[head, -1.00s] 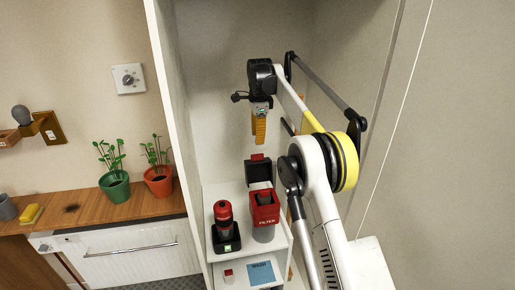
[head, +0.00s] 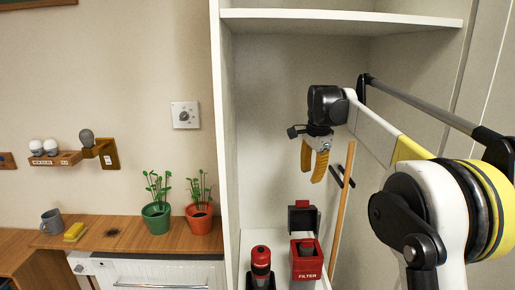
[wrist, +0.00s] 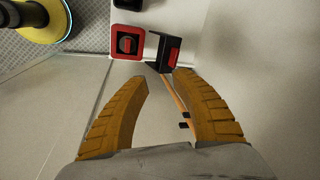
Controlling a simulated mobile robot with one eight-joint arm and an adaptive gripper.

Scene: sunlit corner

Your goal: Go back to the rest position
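My gripper (head: 315,172) hangs in front of the open white cabinet, its yellow fingers pointing down. It is above the red filter box and clear of it. In the wrist view my gripper (wrist: 158,85) is open, with a wide gap and nothing between its fingers. My arm comes in from the right of the head view.
The red filter box (head: 307,263), its dark lid (head: 302,219) raised, and a red-topped device (head: 261,262) stand low in the cabinet (head: 227,130). A wooden stick (head: 342,208) leans behind. Left is a wooden counter (head: 120,236) with green (head: 156,218) and orange (head: 199,219) plant pots.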

